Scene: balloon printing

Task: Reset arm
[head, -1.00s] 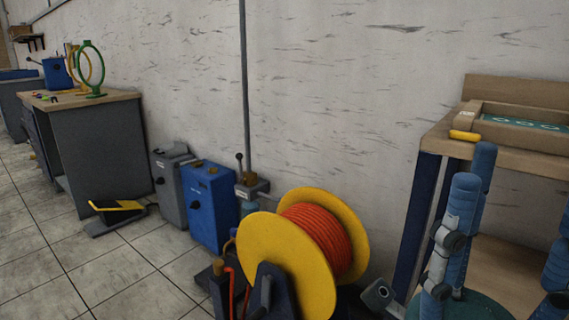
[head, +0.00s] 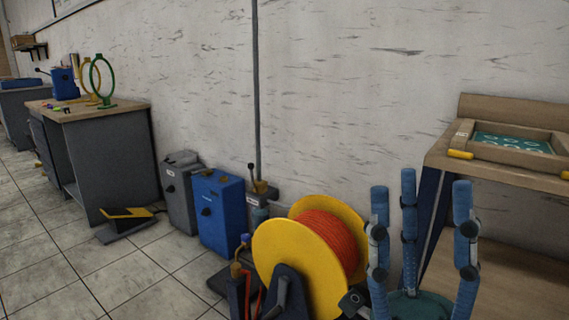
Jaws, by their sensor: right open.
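My right gripper (head: 420,203) is at the lower right of the head view. Its blue, ribbed fingers point up and stand well apart, with nothing between them. It is open, in front of the wooden bench (head: 438,160) and just right of the yellow cable reel (head: 285,262). I cannot tell whether it touches the bench. My left gripper is not in view.
The reel holds orange cable (head: 330,245). A blue box (head: 218,215) and a grey box (head: 180,190) stand by the wall. A screen-like frame (head: 512,152) lies on the bench. A grey cabinet (head: 112,165) carries green and yellow rings. Tiled floor is clear at lower left.

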